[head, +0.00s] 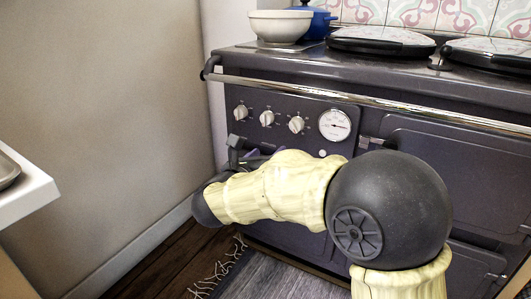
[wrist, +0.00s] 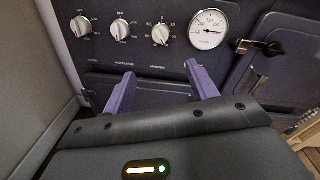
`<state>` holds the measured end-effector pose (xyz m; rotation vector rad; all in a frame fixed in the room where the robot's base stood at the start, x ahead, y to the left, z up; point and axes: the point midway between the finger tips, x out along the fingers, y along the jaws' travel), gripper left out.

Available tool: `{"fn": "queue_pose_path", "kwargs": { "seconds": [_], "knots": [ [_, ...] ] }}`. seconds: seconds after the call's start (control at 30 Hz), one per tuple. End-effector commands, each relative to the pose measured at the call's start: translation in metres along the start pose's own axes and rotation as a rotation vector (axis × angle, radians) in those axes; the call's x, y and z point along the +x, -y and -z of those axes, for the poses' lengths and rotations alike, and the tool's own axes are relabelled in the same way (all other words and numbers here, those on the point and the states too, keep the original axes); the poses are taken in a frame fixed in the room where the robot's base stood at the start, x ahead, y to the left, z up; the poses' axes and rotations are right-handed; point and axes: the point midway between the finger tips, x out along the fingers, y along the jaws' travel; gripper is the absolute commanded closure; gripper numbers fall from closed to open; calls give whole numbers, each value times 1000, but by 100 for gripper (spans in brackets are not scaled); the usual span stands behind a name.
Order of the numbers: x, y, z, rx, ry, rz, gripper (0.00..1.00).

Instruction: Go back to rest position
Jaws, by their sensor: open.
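My gripper (wrist: 163,85) shows in the wrist view with its two purple fingers spread apart and nothing between them. It faces the front of a dark stove (wrist: 145,62), below a row of knobs. In the head view my arm reaches left in front of the stove (head: 285,165). The gripper is mostly hidden there behind my own wrist; whether the fingers touch the stove cannot be told.
White knobs (head: 267,118) and a round dial (head: 335,125) are on the stove front, under a chrome rail (head: 370,97). A white bowl (head: 279,26) and a blue pot (head: 318,20) stand on top. A white counter edge (head: 28,195) juts in at left. A fringed rug (head: 262,275) lies below.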

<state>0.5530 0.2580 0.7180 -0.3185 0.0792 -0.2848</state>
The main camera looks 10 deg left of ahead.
Motion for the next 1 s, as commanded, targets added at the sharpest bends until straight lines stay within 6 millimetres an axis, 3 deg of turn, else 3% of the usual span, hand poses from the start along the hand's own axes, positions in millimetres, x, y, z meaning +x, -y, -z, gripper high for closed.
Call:
{"fn": "queue_pose_path", "kwargs": {
  "seconds": [0.23, 0.37, 0.53, 0.67, 0.87, 1.0],
  "knots": [
    [2, 1, -2, -21, 3, -10, 42],
    [13, 10, -12, -157, 21, -63, 42],
    [32, 30, -23, -559, 72, -222, 42],
    [38, 49, -14, -934, 116, -374, 42],
    [26, 91, 20, -1497, 188, -647, 42],
    [2, 134, 54, -1857, 254, -890, 42]
  ]
}}
